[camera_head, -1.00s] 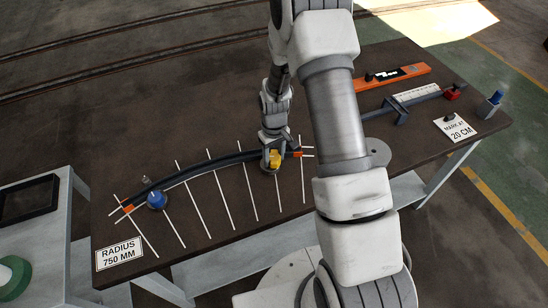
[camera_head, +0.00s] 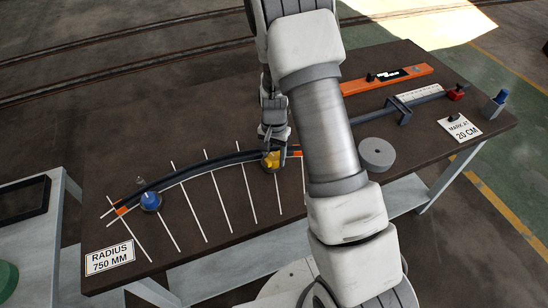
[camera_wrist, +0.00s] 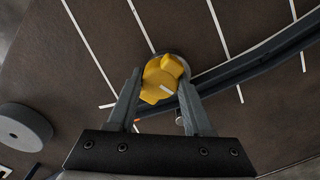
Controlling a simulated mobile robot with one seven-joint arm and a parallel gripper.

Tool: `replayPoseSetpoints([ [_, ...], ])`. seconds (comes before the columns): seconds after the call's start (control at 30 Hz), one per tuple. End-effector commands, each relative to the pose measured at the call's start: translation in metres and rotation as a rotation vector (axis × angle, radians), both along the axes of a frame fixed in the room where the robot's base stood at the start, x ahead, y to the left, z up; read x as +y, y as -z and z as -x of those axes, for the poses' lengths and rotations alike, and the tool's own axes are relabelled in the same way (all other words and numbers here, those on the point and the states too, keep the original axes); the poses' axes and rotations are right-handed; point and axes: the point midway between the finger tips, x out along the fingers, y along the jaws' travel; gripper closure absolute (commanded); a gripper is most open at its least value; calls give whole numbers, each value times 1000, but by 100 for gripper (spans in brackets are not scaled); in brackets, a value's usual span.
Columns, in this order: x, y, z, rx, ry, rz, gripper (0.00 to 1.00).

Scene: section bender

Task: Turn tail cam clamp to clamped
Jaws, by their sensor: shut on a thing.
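A yellow cam clamp (camera_head: 267,162) sits on a round grey base near the right end of the curved dark bar (camera_head: 205,167). My gripper (camera_head: 271,150) is at the yellow cam, from above. In the wrist view my gripper (camera_wrist: 160,88) has one finger on each side of the yellow cam (camera_wrist: 161,74), which bears a pale mark. The fingers are closed on it. A second clamp, with a blue cam (camera_head: 150,200), stands by the bar's left end, apart from my gripper. No label shows which clamp is the tail one.
White radius lines cross the table (camera_head: 120,165) under the bar. A grey disc (camera_head: 376,153) lies right of the yellow clamp; it also shows in the wrist view (camera_wrist: 22,127). An orange level (camera_head: 388,80) and a rail with a slider (camera_head: 403,110) lie at the back right.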

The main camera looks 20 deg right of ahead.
Motion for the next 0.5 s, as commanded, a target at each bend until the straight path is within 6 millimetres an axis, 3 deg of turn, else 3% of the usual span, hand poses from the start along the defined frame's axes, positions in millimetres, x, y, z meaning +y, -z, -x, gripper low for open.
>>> replayPoseSetpoints([
  [0.5, 0, 0, 1, 1, 412, 0, 100],
])
